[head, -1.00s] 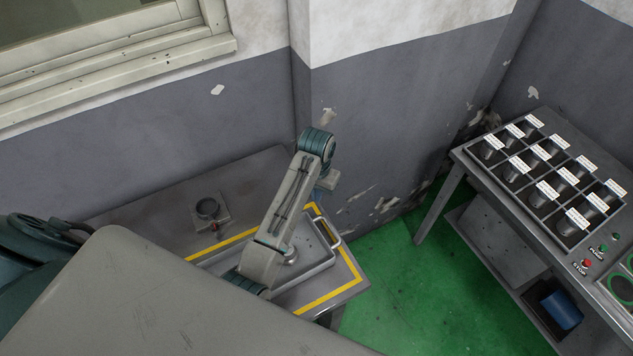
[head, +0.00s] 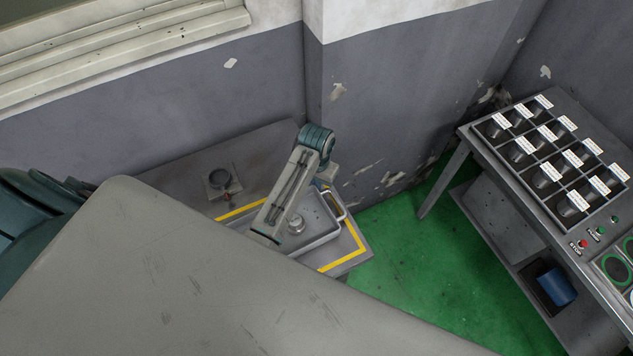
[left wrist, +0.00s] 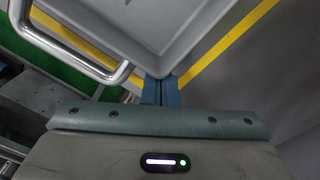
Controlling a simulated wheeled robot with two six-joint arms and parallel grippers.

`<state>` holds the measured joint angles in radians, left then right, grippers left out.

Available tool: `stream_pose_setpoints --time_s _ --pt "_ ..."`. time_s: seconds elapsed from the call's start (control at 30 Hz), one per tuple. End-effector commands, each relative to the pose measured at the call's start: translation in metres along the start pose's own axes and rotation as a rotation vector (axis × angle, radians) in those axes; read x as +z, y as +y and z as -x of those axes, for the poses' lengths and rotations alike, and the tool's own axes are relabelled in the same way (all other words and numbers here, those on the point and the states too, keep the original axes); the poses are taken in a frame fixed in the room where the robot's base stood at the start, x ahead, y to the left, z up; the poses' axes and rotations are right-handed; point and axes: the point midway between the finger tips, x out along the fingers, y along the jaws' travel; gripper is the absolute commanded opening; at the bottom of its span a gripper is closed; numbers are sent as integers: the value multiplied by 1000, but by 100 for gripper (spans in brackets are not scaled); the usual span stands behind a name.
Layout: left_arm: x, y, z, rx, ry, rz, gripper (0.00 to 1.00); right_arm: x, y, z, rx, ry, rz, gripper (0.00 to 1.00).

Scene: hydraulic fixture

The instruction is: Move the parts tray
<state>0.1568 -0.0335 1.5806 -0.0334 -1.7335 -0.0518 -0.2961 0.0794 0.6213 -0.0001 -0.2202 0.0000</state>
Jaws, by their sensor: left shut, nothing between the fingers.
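The grey parts tray (head: 318,239) lies inside a yellow-marked area on a grey bench, with a metal bar handle (head: 336,206) at its far right end. A round metal part (head: 296,224) sits in it. My left arm crosses over the tray and hides part of it. My left gripper (head: 324,184) is close to the handle end. In the left wrist view its blue fingers (left wrist: 160,92) are shut and empty, beside the tray's corner (left wrist: 165,60); the handle (left wrist: 72,72) is to their left. Whether they touch the tray cannot be told. My right gripper is out of view.
A round fitting (head: 219,181) stands on the bench (head: 262,152) left of the tray. The wall is close behind the bench. Across the green floor (head: 420,265) a table at right holds a labelled rack of cups (head: 548,155) and buttons. A blue container (head: 557,286) is underneath.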

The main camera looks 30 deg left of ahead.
Motion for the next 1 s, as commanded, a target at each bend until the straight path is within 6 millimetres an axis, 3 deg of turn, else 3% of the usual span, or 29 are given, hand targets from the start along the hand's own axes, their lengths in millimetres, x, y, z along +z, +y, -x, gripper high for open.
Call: stream_pose_setpoints --time_s 0.37,0.67,1.0 --pt "0 0 -1 0 -4 0 0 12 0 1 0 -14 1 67" --pt "-25 -5 4 0 5 2 0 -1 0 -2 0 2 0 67" --pt "-24 -5 75 0 8 2 0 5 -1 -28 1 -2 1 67"
